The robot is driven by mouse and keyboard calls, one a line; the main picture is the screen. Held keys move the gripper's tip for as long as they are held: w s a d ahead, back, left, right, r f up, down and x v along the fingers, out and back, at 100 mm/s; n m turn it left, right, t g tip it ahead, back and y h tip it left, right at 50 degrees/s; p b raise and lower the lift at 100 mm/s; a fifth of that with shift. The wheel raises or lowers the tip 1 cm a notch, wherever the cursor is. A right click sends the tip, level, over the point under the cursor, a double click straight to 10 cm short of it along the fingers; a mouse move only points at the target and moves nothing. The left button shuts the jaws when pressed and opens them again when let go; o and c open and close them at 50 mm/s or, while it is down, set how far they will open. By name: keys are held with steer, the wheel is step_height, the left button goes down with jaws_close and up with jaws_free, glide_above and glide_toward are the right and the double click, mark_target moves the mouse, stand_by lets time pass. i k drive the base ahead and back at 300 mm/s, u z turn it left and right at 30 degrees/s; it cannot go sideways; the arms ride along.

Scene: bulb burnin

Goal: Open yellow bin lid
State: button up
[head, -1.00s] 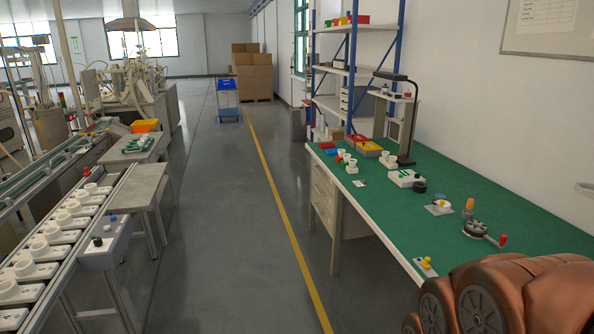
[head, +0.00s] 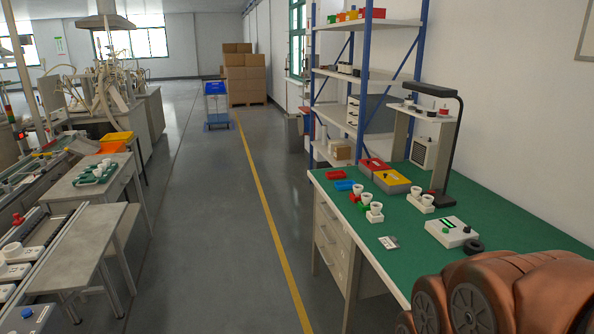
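The yellow bin (head: 391,177) is a low box with a yellow top and a grey body. It stands on the green-topped workbench (head: 476,212) near its far end. Its lid looks shut, with a small dark spot on the top. A similar red-lidded bin (head: 373,164) stands right behind it to the left. My copper-coloured arm fills the bottom right corner, well short of the bin. My gripper is not in view.
White cups on coloured bases (head: 375,212), a white control box (head: 451,232) and a black-armed lamp (head: 447,201) stand on the bench. A blue-posted shelf (head: 370,22) rises behind it. The floor (head: 215,240) left of the bench is clear.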

mark_target(392, 177)
steer(key=z, duration=0.1)
steer(key=i, duration=1.1)
steer(key=u, duration=0.8)
steer(key=i, duration=1)
steer(key=z, duration=0.65)
steer(key=i, duration=0.8)
steer(key=z, duration=0.75)
